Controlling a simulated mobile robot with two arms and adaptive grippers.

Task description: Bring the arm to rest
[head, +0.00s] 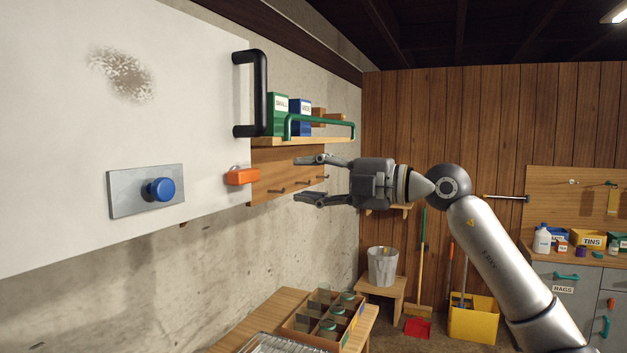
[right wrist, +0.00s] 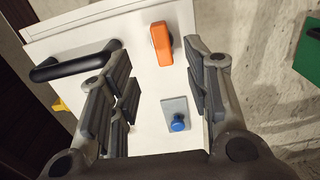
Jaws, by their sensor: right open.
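My right arm (head: 510,262) reaches in from the lower right in the head view, raised and bent at the elbow joint. My right gripper (head: 308,179) points left towards the white panel, with its fingers spread and nothing between them. In the right wrist view the gripper (right wrist: 160,92) is also open and empty. Beyond its fingers show the white panel, an orange latch (right wrist: 161,43) and a blue knob (right wrist: 178,124). In the head view the fingers stand to the right of the orange latch (head: 242,176), apart from it. My left gripper is not in view.
The white panel (head: 60,190) carries a black handle (head: 262,92). A wall shelf (head: 300,140) with boxes and a green rail is behind the gripper. Below are a wooden table (head: 283,305) with a divided jar crate (head: 300,328), and a bucket (head: 382,266) on a stool.

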